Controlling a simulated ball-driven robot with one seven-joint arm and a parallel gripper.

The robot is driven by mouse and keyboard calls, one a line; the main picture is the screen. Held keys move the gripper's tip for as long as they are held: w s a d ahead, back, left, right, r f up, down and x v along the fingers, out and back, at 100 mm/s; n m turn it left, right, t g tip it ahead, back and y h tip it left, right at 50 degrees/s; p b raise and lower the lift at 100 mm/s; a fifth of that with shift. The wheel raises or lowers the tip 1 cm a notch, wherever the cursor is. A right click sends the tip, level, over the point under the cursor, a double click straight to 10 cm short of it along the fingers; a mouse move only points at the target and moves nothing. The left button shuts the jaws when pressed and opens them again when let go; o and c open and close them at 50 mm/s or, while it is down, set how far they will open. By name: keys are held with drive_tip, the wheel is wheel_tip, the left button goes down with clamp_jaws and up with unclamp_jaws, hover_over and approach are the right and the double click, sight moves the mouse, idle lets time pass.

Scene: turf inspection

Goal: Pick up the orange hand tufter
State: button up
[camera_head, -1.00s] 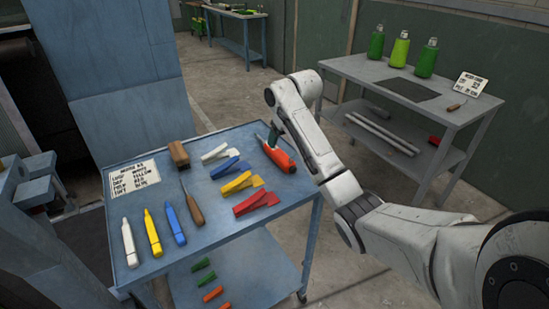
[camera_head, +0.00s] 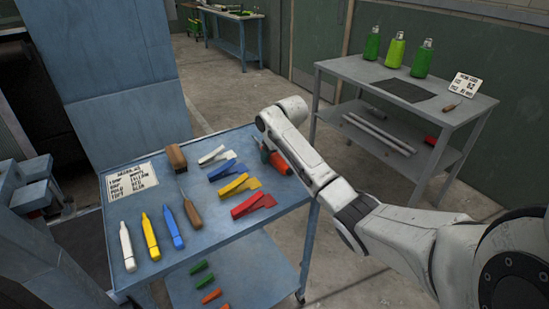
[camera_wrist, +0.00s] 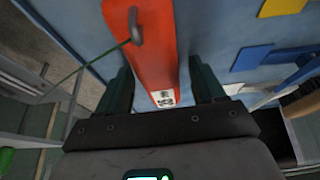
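The orange hand tufter (camera_head: 281,164) lies near the right edge of the blue cart top (camera_head: 225,225), mostly hidden behind my arm in the head view. In the wrist view, the tufter's orange body (camera_wrist: 153,45) has a grey hook-like part on it, a thin green cord beside it and a small white label at its near end. My gripper (camera_wrist: 161,72) is open, with a dark green finger on each side of the tufter's near end. A gap shows at the right finger; contact at the left finger is unclear.
On the cart, red (camera_head: 252,204), yellow (camera_head: 240,186), blue (camera_head: 228,170) and white (camera_head: 214,155) tools lie left of the tufter. A wood-handled tool (camera_head: 193,212) and a brown block (camera_head: 176,157) lie further left. A grey table (camera_head: 460,105) with green bottles stands behind.

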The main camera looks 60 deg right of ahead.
drive_tip(key=c, duration=1.2)
drive_tip(key=shift+r, duration=0.1)
clamp_jaws()
